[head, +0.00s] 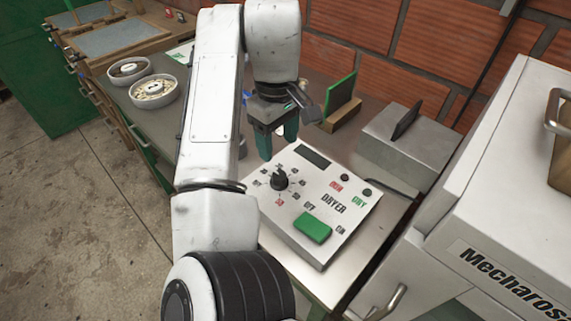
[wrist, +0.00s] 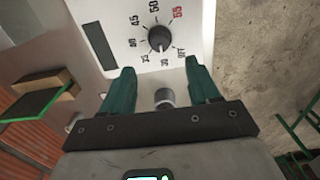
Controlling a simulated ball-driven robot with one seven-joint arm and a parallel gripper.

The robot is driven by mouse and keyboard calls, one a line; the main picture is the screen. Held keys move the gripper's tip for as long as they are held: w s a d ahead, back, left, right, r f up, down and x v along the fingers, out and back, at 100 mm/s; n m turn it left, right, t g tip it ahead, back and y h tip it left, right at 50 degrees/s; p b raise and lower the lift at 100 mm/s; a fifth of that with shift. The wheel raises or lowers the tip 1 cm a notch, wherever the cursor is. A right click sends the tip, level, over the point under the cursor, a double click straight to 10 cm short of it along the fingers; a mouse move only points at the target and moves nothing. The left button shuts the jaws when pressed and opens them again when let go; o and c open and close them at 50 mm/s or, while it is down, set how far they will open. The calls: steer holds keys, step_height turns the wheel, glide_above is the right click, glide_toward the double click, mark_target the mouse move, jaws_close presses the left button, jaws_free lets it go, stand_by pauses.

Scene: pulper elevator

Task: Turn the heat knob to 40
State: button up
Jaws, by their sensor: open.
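The heat knob (head: 279,180) is a round black knob on the white dryer control box (head: 335,226). In the wrist view the knob (wrist: 159,38) is ringed by 30, 35, 40, 45, 50, a red 55 and OFF. A light mark on the knob faces my gripper, near the 30; the 40 (wrist: 132,42) is to the left of the knob. My gripper (head: 278,146) is above the back edge of the box with its teal fingers apart and empty. In the wrist view the knob lies just beyond the gap between the fingertips (wrist: 160,65), apart from both.
A green button (head: 313,228) and a dark display (head: 316,157) are on the same box. A grey metal box (head: 405,145) and a green board on a wooden block (head: 341,117) stand behind. Two round bowls (head: 153,91) are at the left; a large white machine (head: 500,200) is at the right.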

mark_target(279, 175)
step_height(279, 175, down, 10)
steer(key=shift+r, duration=0.2)
steer(key=shift+c, duration=0.3)
steer(key=c, duration=1)
